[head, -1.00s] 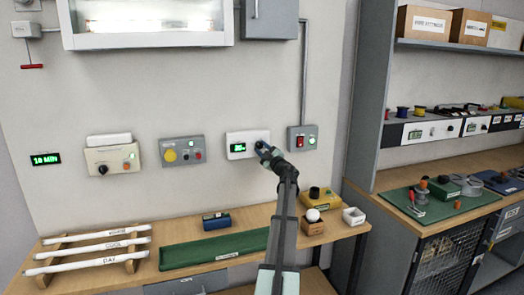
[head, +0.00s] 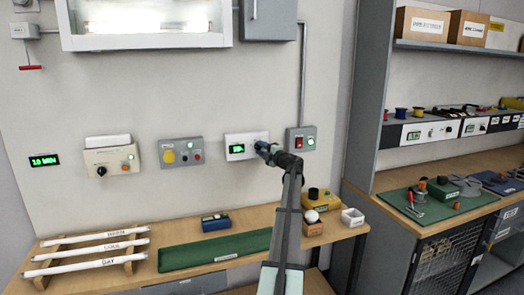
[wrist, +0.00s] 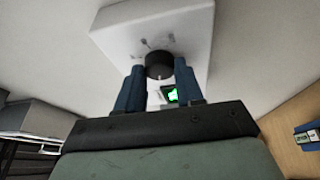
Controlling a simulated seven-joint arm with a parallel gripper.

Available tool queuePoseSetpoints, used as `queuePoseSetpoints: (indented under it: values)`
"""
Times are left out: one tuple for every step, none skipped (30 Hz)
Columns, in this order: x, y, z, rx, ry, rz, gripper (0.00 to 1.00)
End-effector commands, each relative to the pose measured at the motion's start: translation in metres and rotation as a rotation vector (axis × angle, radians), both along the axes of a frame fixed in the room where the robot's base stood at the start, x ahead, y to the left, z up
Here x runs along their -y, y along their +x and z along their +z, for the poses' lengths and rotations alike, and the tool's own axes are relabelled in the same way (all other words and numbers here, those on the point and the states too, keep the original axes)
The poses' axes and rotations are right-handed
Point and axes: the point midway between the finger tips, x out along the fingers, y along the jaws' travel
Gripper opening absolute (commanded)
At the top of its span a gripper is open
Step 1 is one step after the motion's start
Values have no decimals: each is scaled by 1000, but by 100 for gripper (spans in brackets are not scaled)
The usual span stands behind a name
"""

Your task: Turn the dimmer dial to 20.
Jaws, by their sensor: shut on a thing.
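The dimmer is a white wall box (head: 231,139) with a small green-lit display (head: 237,149); its digits are too blurred to read surely. In the wrist view the box (wrist: 190,28) carries a round black dial (wrist: 159,65) with a pale pointer mark and small printed marks around it. My gripper (wrist: 159,78) has its two blue fingers on either side of the dial, shut on it. In the head view my gripper (head: 262,147) reaches the right side of the box and hides the dial. The display (wrist: 171,95) shows partly between the fingers.
A grey box with red and green buttons (head: 301,139) is close to the right of my gripper. The bench (head: 200,216) below holds tubes, a green tray and small boxes.

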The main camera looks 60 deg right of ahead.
Motion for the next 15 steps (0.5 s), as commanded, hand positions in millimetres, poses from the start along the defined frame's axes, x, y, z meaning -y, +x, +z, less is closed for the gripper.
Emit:
queuePoseSetpoints:
  values:
    - [0, 0, 0, -4, -4, 0, 6]
    - [0, 0, 0, -5, -6, -1, 6]
    - [0, 0, 0, -6, -6, -1, 6]
    - [0, 0, 0, -6, -7, -1, 6]
    - [0, 0, 0, -7, -8, -1, 6]
    - [0, 0, 0, -7, -8, -1, 6]
    - [0, 0, 0, -7, -8, -1, 6]
    - [0, 0, 0, -7, -8, -1, 6]
    - [0, 0, 0, -6, -7, -1, 6]
    - [0, 0, 0, -6, -7, -1, 6]
    - [0, 0, 0, -6, -7, -1, 6]
    - [0, 0, 0, -6, -7, -1, 6]
    - [0, 0, 0, -6, -7, -1, 6]
    - [0, 0, 0, -6, -7, -1, 38]
    - [0, 0, 0, -6, -6, -1, 42]
